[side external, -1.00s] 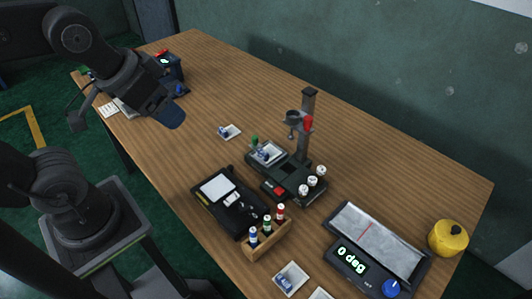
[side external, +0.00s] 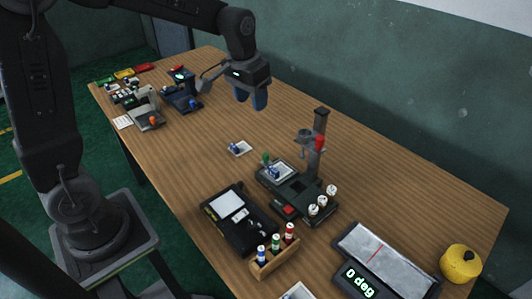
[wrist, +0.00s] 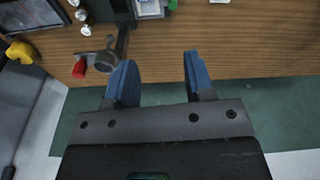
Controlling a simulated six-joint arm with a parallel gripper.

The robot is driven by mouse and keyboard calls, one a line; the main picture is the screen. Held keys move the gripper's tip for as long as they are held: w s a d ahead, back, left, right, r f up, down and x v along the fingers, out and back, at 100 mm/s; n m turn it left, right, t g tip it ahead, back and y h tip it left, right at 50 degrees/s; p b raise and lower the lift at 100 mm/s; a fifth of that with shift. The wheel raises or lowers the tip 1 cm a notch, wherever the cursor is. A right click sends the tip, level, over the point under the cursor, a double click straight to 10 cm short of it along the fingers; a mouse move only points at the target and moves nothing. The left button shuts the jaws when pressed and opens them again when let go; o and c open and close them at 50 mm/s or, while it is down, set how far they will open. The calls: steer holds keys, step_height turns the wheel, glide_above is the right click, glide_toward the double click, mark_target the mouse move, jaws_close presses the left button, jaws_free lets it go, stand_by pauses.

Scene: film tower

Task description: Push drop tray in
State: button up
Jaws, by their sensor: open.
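The film tower (side external: 317,140) stands on the table with a dark base (side external: 318,218), an upright column and a red knob (side external: 320,144). A pale square tray (side external: 284,176) with a small blue item sits at the base's left end, beside a green knob (side external: 265,157). I cannot tell for sure that this is the drop tray, or how far in it sits. My gripper (side external: 250,101) is open and empty, above the table's back part, left of the tower and apart from it. In the wrist view its blue fingers (wrist: 157,75) are spread, with the tower's red knob (wrist: 79,69) to their left.
A black case (side external: 237,232) and a wooden rack (side external: 268,268) of small bottles stand in front of the tower. A small white dish (side external: 240,149) lies left of it. The back wall is close behind the table.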

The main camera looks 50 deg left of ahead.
steer(key=g, duration=0.2)
glide_toward(266, 155)
steer(key=shift+n, duration=0.3)
step_height(266, 155, down, 9)
steer(key=shift+a+f, duration=0.1)
steer(key=shift+f, duration=0.1)
steer(key=shift+c, duration=0.5)
jaws_close()
